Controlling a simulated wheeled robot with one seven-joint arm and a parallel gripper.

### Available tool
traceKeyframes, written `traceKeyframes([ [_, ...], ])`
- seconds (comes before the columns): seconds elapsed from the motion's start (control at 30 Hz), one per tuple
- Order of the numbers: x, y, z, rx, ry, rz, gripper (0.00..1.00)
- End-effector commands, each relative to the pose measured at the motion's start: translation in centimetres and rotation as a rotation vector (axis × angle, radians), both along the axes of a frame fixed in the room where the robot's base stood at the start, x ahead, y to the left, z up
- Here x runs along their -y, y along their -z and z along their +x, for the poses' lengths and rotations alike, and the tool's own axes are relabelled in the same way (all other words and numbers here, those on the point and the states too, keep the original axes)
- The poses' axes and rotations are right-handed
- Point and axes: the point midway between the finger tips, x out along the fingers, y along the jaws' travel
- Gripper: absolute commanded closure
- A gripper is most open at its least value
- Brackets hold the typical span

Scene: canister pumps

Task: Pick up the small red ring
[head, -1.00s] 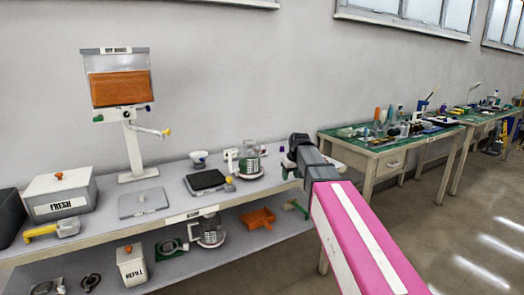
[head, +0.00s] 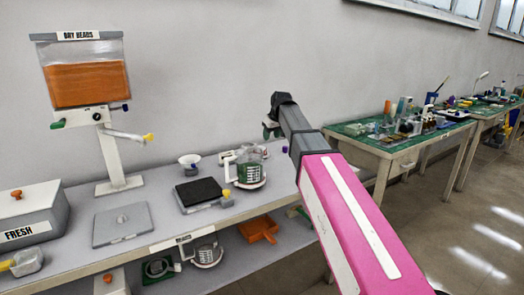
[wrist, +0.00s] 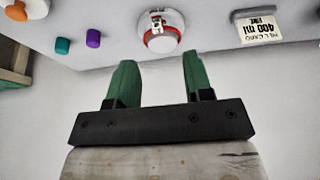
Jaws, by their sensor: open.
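A thin red ring (wrist: 147,41) shows in the wrist view around a white round part with a metal clip, at the top middle. I cannot tell whether it is loose or part of that piece. In the head view I cannot pick out a separate small red ring; a clear jug (head: 250,168) on the shelf top has a red line near its base. My gripper (wrist: 155,72) has two green fingers, apart and empty, pointing toward the red-ringed part but short of it. In the head view the gripper (head: 270,130) is small and partly hidden by my arm.
A bead dispenser (head: 120,100), a FRESH box (head: 40,215), a black scale (head: 200,192) and a white bowl (head: 190,160) stand on the bench. Purple (wrist: 93,38) and teal (wrist: 63,46) pieces and a 400 ml card (wrist: 257,27) show in the wrist view.

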Motion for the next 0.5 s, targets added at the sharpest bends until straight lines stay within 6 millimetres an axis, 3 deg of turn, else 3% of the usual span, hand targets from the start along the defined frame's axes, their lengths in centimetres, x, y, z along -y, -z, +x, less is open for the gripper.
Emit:
traceKeyframes([
  [0.3, -0.9, 3.7, 1.3, -0.002, 0.0, 0.0, 0.53],
  [0.5, -1.2, 5.1, 1.9, -0.001, 0.0, -0.001, 0.53],
])
